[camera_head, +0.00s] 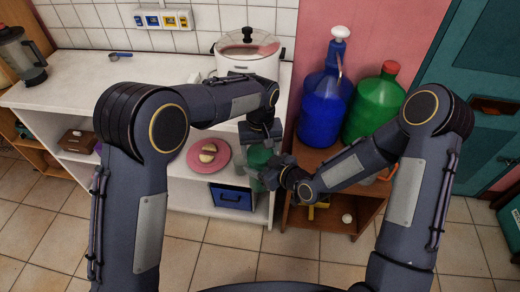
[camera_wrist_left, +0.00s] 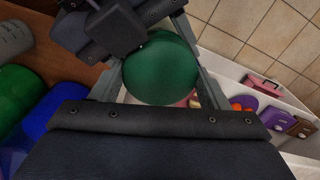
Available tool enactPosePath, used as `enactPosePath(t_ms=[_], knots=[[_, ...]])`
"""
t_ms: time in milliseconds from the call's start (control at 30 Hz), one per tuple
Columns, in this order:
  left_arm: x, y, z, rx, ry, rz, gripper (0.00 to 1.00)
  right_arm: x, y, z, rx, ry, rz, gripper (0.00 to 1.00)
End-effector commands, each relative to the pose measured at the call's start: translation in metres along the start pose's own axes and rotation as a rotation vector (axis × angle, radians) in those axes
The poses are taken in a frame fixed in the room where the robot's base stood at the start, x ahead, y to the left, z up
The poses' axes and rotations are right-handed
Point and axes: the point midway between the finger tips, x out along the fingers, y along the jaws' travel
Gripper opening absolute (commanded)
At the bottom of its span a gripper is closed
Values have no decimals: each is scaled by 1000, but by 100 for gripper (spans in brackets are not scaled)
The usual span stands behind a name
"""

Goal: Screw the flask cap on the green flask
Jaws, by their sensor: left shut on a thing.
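The green flask (camera_head: 259,157) is held upright-looking between the two arms in the head view. In the left wrist view it is a rounded dark green body (camera_wrist_left: 160,70) between the two fingers. My left gripper (camera_head: 257,150) is shut on it from above. My right gripper (camera_head: 270,175) is close beside the flask, low on its right side, and its dark body (camera_wrist_left: 105,30) covers part of the flask's edge in the wrist view. Its fingertips are too small and hidden to read. I cannot make out the flask cap in either view.
A blue jug (camera_head: 322,108) and a large green jug with a red cap (camera_head: 374,105) stand on the wooden shelf at right. A white cooker (camera_head: 247,62) stands on the counter. A pink plate (camera_head: 194,164) and a blue box (camera_head: 232,198) are on lower shelves.

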Motion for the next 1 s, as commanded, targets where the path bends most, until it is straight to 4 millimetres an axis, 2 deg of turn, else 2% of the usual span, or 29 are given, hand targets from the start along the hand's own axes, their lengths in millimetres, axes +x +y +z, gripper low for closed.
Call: enactPosePath(t_ms=[100,167,400,433,600,1000], knots=[[0,0,0,149,-1,1,41,0,0,0,0,0,1,0],[0,0,0,190,-1,0,41,0,0,0,0,0,1,0],[0,0,0,199,0,-1,41,0,0,0,0,0,1,0],[0,0,0,199,0,-1,70,0,1,0,0,0,1,0],[0,0,0,198,0,-1,91,0,0,0,0,0,1,0],[-1,3,1,201,1,5,91,0,-2,-1,-3,3,-4,0]])
